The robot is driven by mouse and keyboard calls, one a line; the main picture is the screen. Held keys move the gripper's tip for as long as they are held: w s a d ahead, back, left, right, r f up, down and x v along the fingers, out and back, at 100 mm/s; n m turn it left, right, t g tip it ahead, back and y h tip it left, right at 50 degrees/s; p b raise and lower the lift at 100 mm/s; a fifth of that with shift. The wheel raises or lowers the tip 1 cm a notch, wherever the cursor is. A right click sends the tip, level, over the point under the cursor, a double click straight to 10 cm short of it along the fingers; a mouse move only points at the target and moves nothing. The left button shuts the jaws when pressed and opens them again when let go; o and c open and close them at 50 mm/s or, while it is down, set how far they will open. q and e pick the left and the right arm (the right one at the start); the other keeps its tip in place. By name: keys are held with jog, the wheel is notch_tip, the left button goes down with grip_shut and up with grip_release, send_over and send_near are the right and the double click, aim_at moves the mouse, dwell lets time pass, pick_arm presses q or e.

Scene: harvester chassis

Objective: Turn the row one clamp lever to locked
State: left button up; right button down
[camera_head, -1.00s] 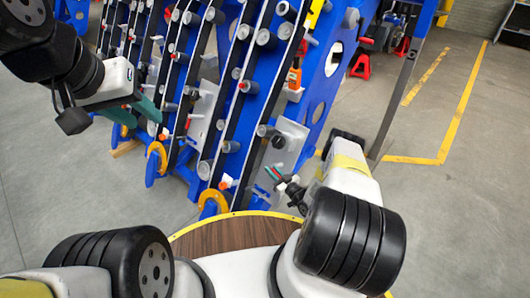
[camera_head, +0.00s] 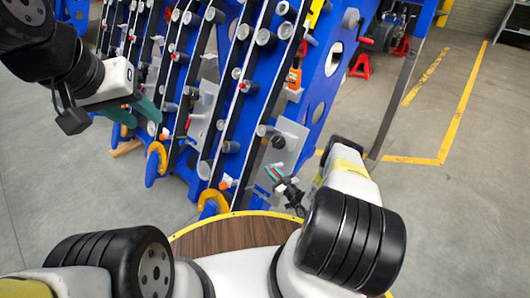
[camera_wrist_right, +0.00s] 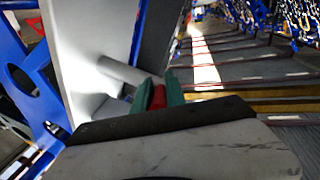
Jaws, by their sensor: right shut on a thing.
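My right gripper (camera_head: 276,176) is low beside the grey plate (camera_head: 289,146) on the right side of the blue chassis. In the right wrist view, the teal fingers of the right gripper (camera_wrist_right: 156,97) are closed on a small red lever (camera_wrist_right: 157,97). A pale grey cylinder (camera_wrist_right: 124,72) projects from the plate behind it. The lever's base is hidden by the fingers. My left gripper (camera_head: 134,110) hangs in front of the left part of the chassis. Its teal fingers are apart, with nothing visible between them.
The blue chassis (camera_head: 315,88) carries several slanted rows of grey cylinders and red-tipped parts. An orange bottle-like item (camera_head: 294,78) sits above the grey plate. A brown round tabletop (camera_head: 225,233) with a yellow rim lies in front. Open floor (camera_head: 445,200) is at right.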

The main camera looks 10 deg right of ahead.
jog(key=m+t+h, duration=0.1)
jog(key=t, duration=0.1)
jog(key=m+t+h, duration=0.1)
jog(key=m+t, duration=0.1)
jog(key=shift+w+a+f, duration=0.1)
jog(key=shift+a+f, duration=0.05)
jog(key=shift+a, duration=0.05)
jog(key=c, duration=1.4)
grip_release()
jog(key=shift+o, duration=0.2)
